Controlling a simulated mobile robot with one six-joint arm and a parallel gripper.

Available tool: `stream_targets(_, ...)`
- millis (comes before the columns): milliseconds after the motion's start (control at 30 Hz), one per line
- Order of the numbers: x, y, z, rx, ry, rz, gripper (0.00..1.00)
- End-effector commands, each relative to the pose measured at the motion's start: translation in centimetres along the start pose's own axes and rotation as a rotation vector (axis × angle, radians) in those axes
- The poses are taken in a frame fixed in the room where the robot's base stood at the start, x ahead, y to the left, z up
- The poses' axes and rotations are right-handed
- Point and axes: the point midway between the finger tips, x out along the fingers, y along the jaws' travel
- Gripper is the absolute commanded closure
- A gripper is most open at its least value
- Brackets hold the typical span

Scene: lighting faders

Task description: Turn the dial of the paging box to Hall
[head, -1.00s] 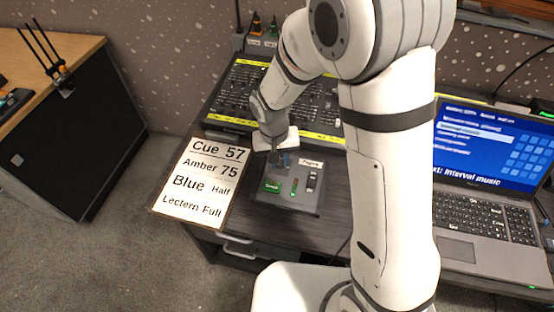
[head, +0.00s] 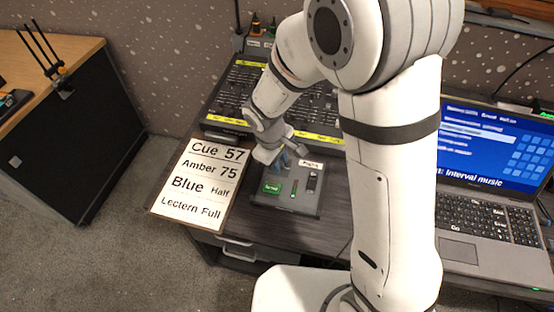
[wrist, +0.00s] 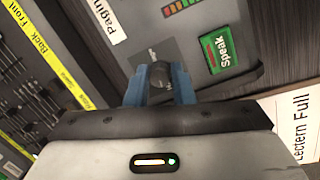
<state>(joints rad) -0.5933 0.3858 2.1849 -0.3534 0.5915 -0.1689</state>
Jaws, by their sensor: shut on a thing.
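The paging box (head: 301,205) is a grey box on the dark desk, with a green Speak button (head: 272,188), a small level strip and a black switch on its top. Its dark round dial (wrist: 158,76) shows in the wrist view, on a darker square plate. My gripper (head: 280,162) is over the box's back left part in the head view. In the wrist view its two blue fingers (wrist: 160,84) are shut on the dial, one on each side. The label by the dial is too small and blurred to read, so I cannot tell its setting.
A white cue card (head: 200,180) lies left of the box, close to it. A lighting desk with faders (head: 245,95) and yellow strips stands behind. An open laptop (head: 490,170) is at the right, beyond my arm.

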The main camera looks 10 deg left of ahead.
Motion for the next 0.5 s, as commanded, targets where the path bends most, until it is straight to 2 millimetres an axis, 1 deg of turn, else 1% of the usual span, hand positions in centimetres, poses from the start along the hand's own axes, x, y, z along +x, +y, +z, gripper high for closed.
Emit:
stream_targets(33,-0.24,0.23,-0.25,-0.020,0.010,0.008,1.00)
stream_targets(200,-0.24,0.24,-0.25,-0.079,0.013,0.015,1.00)
stream_targets(500,-0.26,0.25,-0.27,-0.113,0.016,0.020,1.00)
